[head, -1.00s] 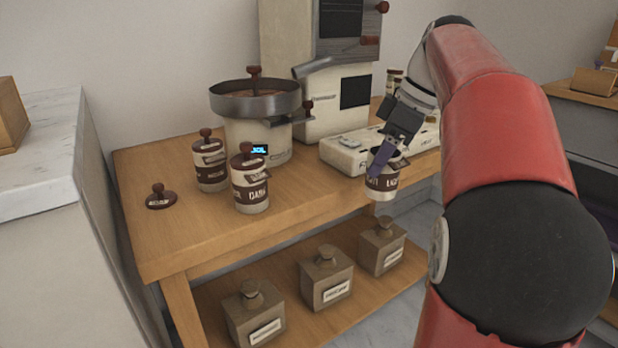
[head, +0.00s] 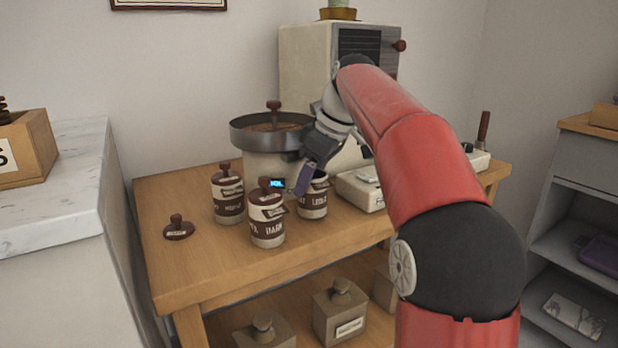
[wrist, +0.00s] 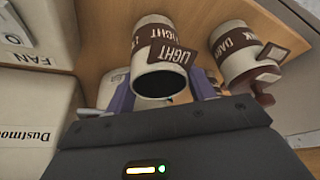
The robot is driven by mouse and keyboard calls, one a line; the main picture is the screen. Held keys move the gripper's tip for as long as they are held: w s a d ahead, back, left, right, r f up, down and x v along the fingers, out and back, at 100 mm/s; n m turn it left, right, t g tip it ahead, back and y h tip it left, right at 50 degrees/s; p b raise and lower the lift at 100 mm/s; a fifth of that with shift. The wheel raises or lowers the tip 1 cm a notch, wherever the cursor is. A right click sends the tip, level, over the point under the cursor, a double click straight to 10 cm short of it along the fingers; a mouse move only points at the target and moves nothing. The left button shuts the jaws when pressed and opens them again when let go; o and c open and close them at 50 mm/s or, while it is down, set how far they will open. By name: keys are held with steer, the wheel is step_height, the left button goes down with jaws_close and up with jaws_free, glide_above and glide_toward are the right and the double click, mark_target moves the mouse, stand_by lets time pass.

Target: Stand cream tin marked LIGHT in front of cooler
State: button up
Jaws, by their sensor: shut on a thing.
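The cream tin marked LIGHT (head: 314,203) has a brown band and an open top without a lid. It also shows in the wrist view (wrist: 160,78), its label readable. My gripper (head: 306,179) is shut on it, with a purple finger on each side in the wrist view (wrist: 163,98). The tin is upright, close in front of the cooler (head: 262,163), a cream drum with a wide dark pan. I cannot tell if its base touches the table.
A lidded DARK tin (head: 267,232) stands close left of the held tin; it shows in the wrist view (wrist: 235,62). Another lidded tin (head: 227,206) stands behind it. A loose brown lid (head: 178,230) lies at left. A low cream box (head: 358,190) is at right. The table's front left (head: 205,270) is clear.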

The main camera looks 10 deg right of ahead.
steer(key=shift+w+a+f, duration=0.1)
steer(key=shift+a+f, duration=0.1)
steer(key=shift+f, duration=0.05)
steer(key=shift+f+b, duration=0.15)
steer(key=shift+b, duration=0.15)
steer(key=o, duration=0.9)
steer(key=p+v, duration=0.4)
steer(key=v, duration=0.8)
